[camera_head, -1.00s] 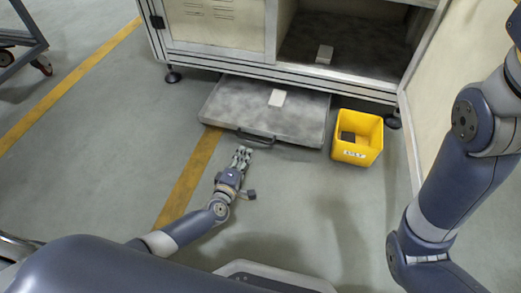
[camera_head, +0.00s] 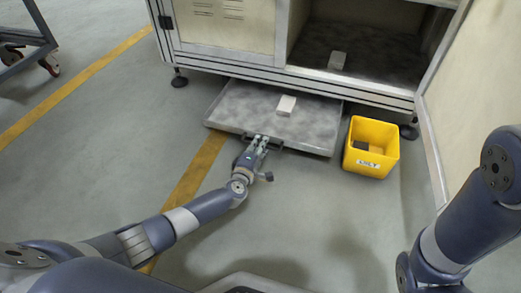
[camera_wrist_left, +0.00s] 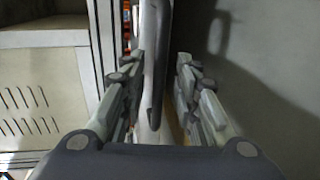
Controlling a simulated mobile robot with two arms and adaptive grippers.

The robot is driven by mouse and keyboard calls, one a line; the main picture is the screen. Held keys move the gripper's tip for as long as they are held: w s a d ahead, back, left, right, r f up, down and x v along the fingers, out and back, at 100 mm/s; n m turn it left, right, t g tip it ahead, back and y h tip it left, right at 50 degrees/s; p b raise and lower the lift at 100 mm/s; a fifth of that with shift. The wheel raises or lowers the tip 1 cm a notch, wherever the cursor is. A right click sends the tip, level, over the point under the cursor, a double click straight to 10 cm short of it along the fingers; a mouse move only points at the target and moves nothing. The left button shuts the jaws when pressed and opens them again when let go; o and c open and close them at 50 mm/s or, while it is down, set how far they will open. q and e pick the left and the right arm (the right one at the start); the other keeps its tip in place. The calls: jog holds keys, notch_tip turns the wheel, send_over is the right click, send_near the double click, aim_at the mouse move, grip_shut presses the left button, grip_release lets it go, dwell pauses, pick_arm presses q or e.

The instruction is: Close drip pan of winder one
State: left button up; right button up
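The grey drip pan (camera_head: 240,105) is pulled out from under the winder cabinet (camera_head: 285,72), just above the floor. A dark handle (camera_head: 277,147) sits on its front edge. My left gripper (camera_head: 258,140) is at this front edge, by the handle. In the left wrist view the pan's edge and its curved handle (camera_wrist_left: 158,75) lie between the two sets of fingers of the left gripper (camera_wrist_left: 157,85). The fingers are apart, with gaps visible on both sides. My right arm shows at the right edge of the head view, but its gripper is out of view.
A small light block (camera_head: 286,105) lies on the pan. A yellow bin (camera_head: 370,165) with a dark item inside stands on the floor right of the pan. Another block (camera_head: 337,61) lies inside the open cabinet. A wheeled cart (camera_head: 25,42) stands far left. The left floor is clear.

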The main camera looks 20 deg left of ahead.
pick_arm(q)
jog(key=shift+w, duration=0.45)
grip_shut()
